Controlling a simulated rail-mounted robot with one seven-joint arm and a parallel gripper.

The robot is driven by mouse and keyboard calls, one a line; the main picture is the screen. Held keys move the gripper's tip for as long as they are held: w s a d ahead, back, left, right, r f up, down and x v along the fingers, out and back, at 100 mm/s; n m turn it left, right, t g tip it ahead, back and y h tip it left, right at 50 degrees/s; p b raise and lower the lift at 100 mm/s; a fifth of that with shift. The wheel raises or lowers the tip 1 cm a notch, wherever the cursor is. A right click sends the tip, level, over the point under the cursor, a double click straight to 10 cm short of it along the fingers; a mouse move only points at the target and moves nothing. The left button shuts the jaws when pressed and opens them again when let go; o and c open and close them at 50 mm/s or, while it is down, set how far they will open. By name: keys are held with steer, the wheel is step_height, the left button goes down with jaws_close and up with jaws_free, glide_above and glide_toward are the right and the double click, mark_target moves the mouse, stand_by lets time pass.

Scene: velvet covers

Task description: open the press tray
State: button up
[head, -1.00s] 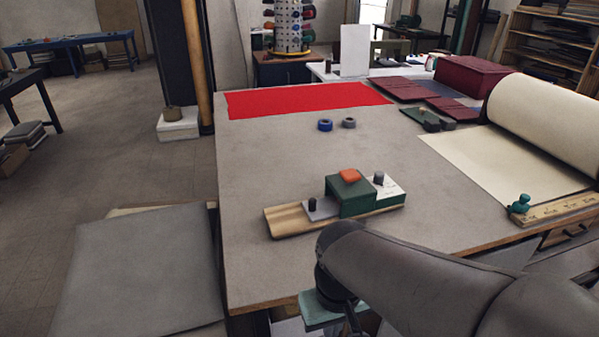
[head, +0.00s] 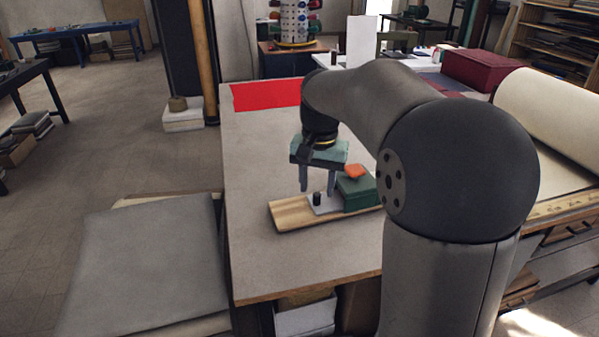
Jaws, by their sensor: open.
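A small press stands on a wooden board (head: 288,216) on the table. It has a green body (head: 358,196) with an orange pad (head: 354,171) on top. A light grey plate, seemingly the tray (head: 326,208), shows at the left of the green body and carries a small black knob (head: 317,198). My gripper (head: 317,190) is open and points down, its two fingers apart. In the picture the knob lies between and just below the fingertips; whether they touch it I cannot tell. My arm hides the right end of the press.
The grey table top (head: 262,150) is clear left of the press. A red cloth (head: 265,95) lies at its far edge. A dark red box (head: 482,70) and a large cream roll (head: 545,115) are at the right. A grey padded slab (head: 145,265) is at the lower left.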

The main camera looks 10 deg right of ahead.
mark_target(317, 194)
steer(key=w+d+r+m, duration=0.1)
steer(key=w+d+m, duration=0.1)
steer(key=w, duration=0.5)
steer(key=w+d+r+m, duration=0.1)
steer(key=w+d+m, duration=0.15)
steer(key=w, duration=0.45)
step_height(317, 194, down, 18)
steer(key=shift+d+r+p, duration=0.1)
steer(key=shift+r+p, duration=0.15)
steer(key=shift+p, duration=0.85)
jaws_close()
